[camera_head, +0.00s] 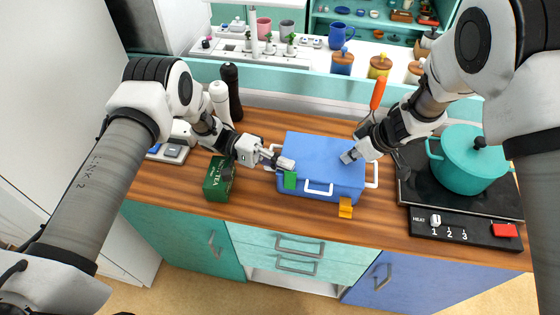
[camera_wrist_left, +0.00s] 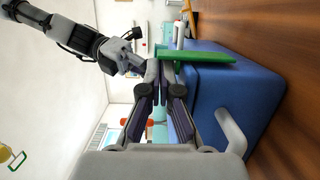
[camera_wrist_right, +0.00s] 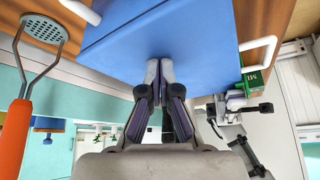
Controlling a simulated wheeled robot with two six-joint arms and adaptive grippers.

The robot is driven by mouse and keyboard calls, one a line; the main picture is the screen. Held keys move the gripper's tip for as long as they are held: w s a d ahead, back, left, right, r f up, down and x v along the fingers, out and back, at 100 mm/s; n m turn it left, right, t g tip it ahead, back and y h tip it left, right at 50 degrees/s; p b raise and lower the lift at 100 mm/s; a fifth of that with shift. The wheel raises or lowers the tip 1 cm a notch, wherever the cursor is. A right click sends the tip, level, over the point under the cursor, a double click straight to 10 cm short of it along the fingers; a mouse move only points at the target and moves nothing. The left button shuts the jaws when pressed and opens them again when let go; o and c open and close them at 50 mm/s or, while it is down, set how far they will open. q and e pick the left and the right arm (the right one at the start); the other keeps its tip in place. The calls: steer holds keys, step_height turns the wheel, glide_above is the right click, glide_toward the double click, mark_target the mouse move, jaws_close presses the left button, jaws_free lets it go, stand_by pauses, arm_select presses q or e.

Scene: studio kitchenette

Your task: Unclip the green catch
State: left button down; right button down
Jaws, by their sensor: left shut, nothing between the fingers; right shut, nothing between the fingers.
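A blue lidded box (camera_head: 325,158) with white handles sits on the wooden counter. The green catch (camera_head: 290,180) is at the left of its front side; in the left wrist view it is a flat green plate (camera_wrist_left: 205,57) along the blue box (camera_wrist_left: 240,90). An orange catch (camera_head: 345,207) is at the front right and seems to hang outward. My left gripper (camera_head: 285,163) is shut and empty, its tips close to the green catch; contact is unclear. My right gripper (camera_head: 349,157) is shut and empty, its tips at the blue lid (camera_wrist_right: 165,30).
A green tea box (camera_head: 216,182) stands left of the blue box, near my left gripper. A stove with a teal pot (camera_head: 470,160) is at the right. An orange-handled masher (camera_wrist_right: 18,140) is behind the box.

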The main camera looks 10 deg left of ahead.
arm_select(q)
steer(key=shift+s+r+m, duration=0.1)
steer(key=shift+s+m, duration=0.2)
steer(key=shift+m, duration=0.2)
steer(key=shift+s+f+m+t+y, duration=0.35)
steer(key=shift+s+f+m, duration=0.1)
steer(key=shift+s+m, duration=0.9)
steer(key=shift+s+f+m+t+y, duration=0.3)
steer(key=shift+s+f+m+t, duration=0.15)
steer(key=shift+s+m, duration=0.9)
steer(key=shift+s+f+m+t+y, duration=0.45)
steer(key=shift+s+m, duration=0.55)
steer(key=shift+m, duration=0.7)
steer(key=shift+s+f, duration=0.1)
steer(key=shift+a, duration=0.1)
steer(key=v, duration=1)
